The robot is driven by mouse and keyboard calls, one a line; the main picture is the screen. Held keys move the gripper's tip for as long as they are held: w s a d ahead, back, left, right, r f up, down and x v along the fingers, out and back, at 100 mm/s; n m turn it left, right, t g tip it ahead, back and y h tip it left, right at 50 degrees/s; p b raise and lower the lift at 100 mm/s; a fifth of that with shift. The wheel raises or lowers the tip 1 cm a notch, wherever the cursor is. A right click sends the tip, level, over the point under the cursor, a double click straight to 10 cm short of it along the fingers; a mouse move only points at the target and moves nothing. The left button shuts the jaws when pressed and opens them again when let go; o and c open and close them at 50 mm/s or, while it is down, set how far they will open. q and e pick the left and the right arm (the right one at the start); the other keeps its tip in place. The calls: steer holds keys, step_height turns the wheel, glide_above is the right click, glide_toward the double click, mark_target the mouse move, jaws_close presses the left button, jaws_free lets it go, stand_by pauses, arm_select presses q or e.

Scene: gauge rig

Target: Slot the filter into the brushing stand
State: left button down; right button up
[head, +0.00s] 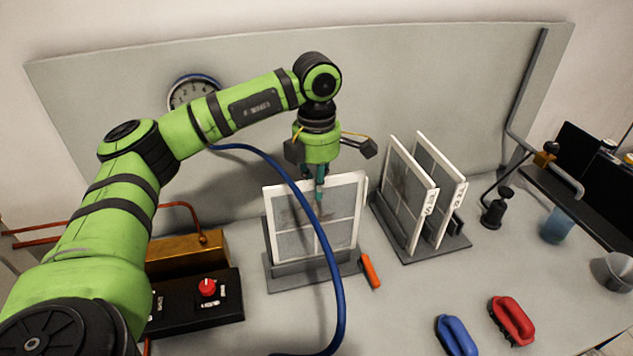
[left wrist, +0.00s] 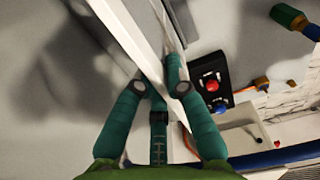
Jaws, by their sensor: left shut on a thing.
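The filter (head: 290,233), a white-framed panel with grey mesh panes and a brownish smudge, stands upright in the head view. My left gripper (head: 319,188) comes down from above and is shut on its top edge. In the left wrist view the green fingers (left wrist: 157,76) are on both sides of the white frame (left wrist: 128,38). The filter's lower edge is at the grey brushing stand (head: 290,283). I cannot tell how deep it sits in the slot. A blue hose crosses in front of both. My right gripper is out of view.
A grey rack (head: 437,248) at right holds two more upright filters (head: 404,205). An orange-handled tool (head: 370,271) lies beside the stand. A black box with a red knob (head: 207,287) is at left. Blue (head: 455,336) and red (head: 511,320) brushes lie at front right.

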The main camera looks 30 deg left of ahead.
arm_select(q)
steer(key=shift+f+b, duration=1.15)
steer(key=shift+f, duration=0.55)
steer(key=c, duration=1.2)
jaws_free()
step_height(320, 180, up, 12)
steer(key=shift+r, duration=0.1)
